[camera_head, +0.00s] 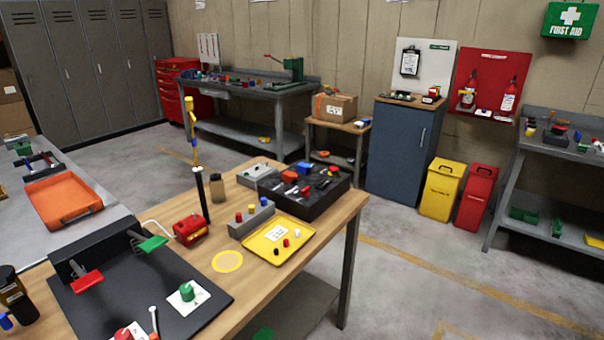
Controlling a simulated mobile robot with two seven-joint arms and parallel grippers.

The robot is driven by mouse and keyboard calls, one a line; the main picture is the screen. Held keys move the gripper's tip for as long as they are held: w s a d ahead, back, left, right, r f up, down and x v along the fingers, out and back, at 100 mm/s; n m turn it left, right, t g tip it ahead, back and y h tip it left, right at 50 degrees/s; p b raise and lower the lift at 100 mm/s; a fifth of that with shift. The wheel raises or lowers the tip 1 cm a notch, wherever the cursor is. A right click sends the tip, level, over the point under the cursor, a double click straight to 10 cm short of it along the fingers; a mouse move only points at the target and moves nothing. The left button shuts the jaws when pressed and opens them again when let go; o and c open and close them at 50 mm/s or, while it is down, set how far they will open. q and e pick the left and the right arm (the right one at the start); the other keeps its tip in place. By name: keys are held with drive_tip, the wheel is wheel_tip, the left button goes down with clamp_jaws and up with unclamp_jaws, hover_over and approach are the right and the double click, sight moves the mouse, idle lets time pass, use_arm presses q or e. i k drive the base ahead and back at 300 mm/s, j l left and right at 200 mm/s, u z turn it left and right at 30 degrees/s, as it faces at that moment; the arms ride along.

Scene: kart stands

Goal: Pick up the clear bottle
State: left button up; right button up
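A small, brownish see-through bottle with a dark cap (217,187) stands upright on the wooden workbench (340,212). It is the only thing here that looks like the clear bottle. It stands just right of a thin black post with a yellow top (200,190) and left of a grey block with a lever. Neither of my grippers shows in this view.
A red device (190,231), a grey button block (251,218), a yellow tray (277,240) and a black tray of parts (309,205) surround the bottle. A black board (150,285) lies nearer.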

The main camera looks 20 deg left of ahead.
sight(216, 183)
drive_tip(key=i+l+z, duration=0.25)
drive_tip(key=i, duration=0.45)
drive_tip(key=i+j+z, duration=0.1)
drive_tip(key=i+z, duration=0.15)
drive_tip(key=i, duration=1.85)
drive_tip(key=i+u, duration=0.75)
drive_tip(key=i, duration=0.2)
drive_tip(key=i+l+u, duration=0.35)
drive_tip(key=i+j+u, duration=0.2)
drive_tip(key=u, duration=0.2)
drive_tip(key=i+j+u, duration=0.1)
drive_tip(key=i+u, duration=0.7)
drive_tip(key=i+l+u, duration=0.1)
drive_tip(key=i+u, duration=0.15)
drive_tip(key=u, duration=0.15)
drive_tip(key=i+u, duration=0.35)
drive_tip(key=i, duration=1.05)
drive_tip(key=i+u, duration=0.4)
drive_tip(key=i+l+u, duration=0.1)
drive_tip(key=i+u, duration=0.25)
drive_tip(key=i, duration=0.15)
drive_tip(key=i+l+u, duration=0.25)
drive_tip(key=i+u, duration=0.3)
drive_tip(key=u, duration=0.25)
drive_tip(key=i+u, duration=0.15)
drive_tip(key=u, duration=0.3)
drive_tip(key=i+u, duration=0.15)
drive_tip(key=u, duration=0.25)
drive_tip(key=i+u, duration=0.15)
drive_tip(key=u, duration=0.3)
